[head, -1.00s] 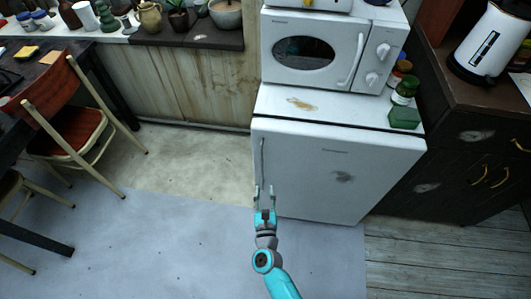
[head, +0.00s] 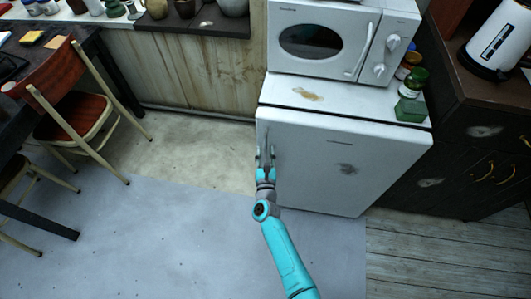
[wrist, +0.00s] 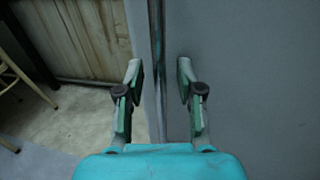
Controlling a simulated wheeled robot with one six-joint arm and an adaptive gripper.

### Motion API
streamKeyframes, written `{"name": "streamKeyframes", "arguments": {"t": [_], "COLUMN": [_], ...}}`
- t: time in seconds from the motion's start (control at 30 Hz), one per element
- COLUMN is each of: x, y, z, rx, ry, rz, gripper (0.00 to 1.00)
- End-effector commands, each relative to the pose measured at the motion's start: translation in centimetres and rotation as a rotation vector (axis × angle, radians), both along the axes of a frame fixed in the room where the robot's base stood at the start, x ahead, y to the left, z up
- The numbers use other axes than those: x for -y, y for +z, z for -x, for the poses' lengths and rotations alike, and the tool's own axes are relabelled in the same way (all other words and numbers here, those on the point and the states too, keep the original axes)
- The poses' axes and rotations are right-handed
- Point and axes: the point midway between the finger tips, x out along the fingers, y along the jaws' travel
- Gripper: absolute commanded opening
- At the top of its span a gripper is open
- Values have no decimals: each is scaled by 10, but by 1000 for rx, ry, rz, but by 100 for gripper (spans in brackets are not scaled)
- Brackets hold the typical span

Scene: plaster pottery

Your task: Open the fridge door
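The small white fridge (head: 310,190) stands under a microwave, and its door (head: 345,165) is shut. In the wrist view the door is the grey surface (wrist: 250,85) on the right. My gripper (head: 266,150) is in front of the door's left edge. In the wrist view its two fingers (wrist: 159,75) are apart, with the handle's line running between them. I cannot tell whether either finger touches the handle.
A white microwave (head: 320,45) and a green bottle (head: 412,85) stand on the fridge. A dark cabinet (head: 460,150) is close on the right. A chair (head: 75,115) stands at the left. The floor (head: 160,230) left of the fridge is clear.

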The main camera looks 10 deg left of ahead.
Motion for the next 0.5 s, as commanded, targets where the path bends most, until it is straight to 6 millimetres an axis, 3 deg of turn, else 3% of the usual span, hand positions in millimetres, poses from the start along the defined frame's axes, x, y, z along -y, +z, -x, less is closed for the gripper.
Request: {"name": "streamKeyframes", "arguments": {"t": [0.27, 0.43, 0.5], "x": [0, 0, 0], "y": [0, 0, 0], "z": [-2, -1, -1], "rx": [0, 0, 0], "ry": [0, 0, 0], "rz": [0, 0, 0], "gripper": [37, 0, 0]}}
